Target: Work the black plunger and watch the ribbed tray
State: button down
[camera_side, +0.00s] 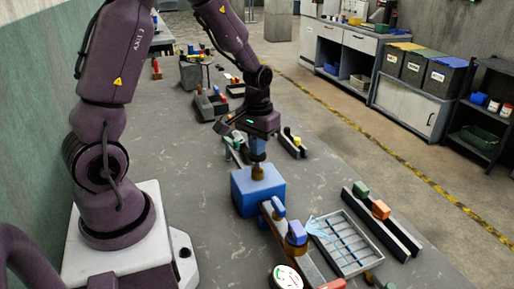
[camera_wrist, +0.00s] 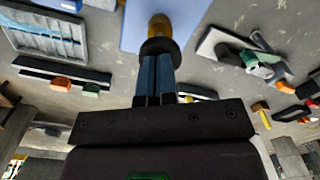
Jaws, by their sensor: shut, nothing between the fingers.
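The blue box (camera_side: 250,198) stands on the bench with a brass neck (camera_side: 257,173) on top. The black plunger (camera_side: 257,158) sits above this neck; it also shows in the wrist view (camera_wrist: 160,46). My gripper (camera_side: 257,150) is shut and points down, its blue fingertips at the plunger's top. They look in contact, though the exact touch is hidden. The ribbed tray (camera_side: 323,217) lies to the right of the box, and at the upper left in the wrist view (camera_wrist: 48,44). Pale blue streaks (camera_side: 318,229) fan out over its left side from a blue-and-brass fitting (camera_side: 297,234).
A white dial (camera_side: 287,277) is at the bottom edge. A dark rail with green and orange blocks (camera_side: 381,210) stands right of the tray. More rails and blocks (camera_side: 210,103) lie behind my gripper. Bare bench shows left of the blue box.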

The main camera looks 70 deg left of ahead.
jog(key=shift+r, duration=2.9)
notch_tip(320, 180, up, 4)
jog(key=shift+f, duration=3.1)
jog(key=shift+f, duration=0.1)
jog(key=shift+f, duration=2.65)
jog(key=shift+r, duration=3.8)
